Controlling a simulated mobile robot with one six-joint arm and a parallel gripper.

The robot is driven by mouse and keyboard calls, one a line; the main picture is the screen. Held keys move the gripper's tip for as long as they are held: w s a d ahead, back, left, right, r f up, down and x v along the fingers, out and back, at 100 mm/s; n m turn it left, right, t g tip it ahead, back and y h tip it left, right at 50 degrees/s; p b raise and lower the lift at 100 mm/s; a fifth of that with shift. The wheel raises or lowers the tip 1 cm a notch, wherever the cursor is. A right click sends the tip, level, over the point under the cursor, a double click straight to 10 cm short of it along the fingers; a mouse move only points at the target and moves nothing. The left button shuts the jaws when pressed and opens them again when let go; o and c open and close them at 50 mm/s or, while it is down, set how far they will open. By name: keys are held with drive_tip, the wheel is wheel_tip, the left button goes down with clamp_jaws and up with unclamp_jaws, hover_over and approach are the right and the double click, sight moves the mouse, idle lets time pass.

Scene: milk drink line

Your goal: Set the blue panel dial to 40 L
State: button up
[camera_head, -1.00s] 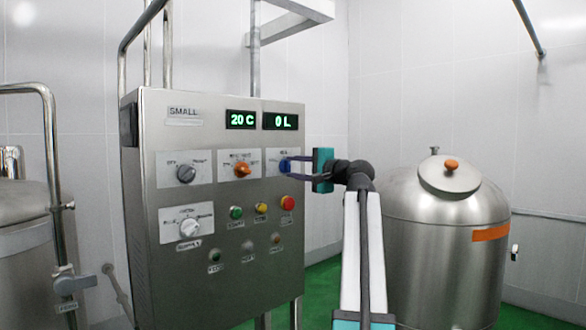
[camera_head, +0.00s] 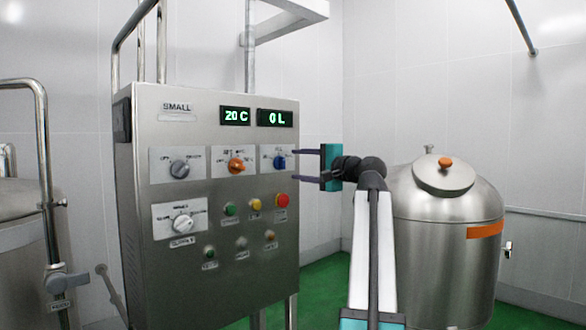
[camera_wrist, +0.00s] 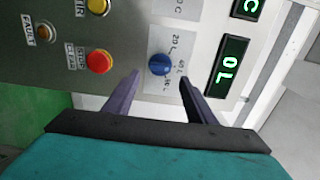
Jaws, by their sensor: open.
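The blue dial (camera_head: 280,162) sits on a white plate at the upper right of the steel control panel (camera_head: 170,280). The display (camera_head: 275,118) above it reads 0 L. In the wrist view the blue dial (camera_wrist: 160,65) shows with printed marks around it, among them 20 L. My gripper (camera_head: 296,165) is open and empty, just right of the dial and apart from it. In the wrist view its two fingers (camera_wrist: 153,85) point at the panel, one on each side of the dial, with a gap to it.
An orange dial (camera_head: 236,165) and a grey dial (camera_head: 179,168) sit to the left. A red button (camera_head: 282,200) is just below the blue dial. A steel tank (camera_head: 450,245) stands behind my arm at the right. Pipes (camera_head: 42,150) stand at the left.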

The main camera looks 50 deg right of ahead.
drive_tip(key=s+b, duration=0.1)
drive_tip(key=s, duration=0.8)
drive_tip(key=shift+a+b, duration=0.35)
drive_tip(key=shift+b, duration=0.05)
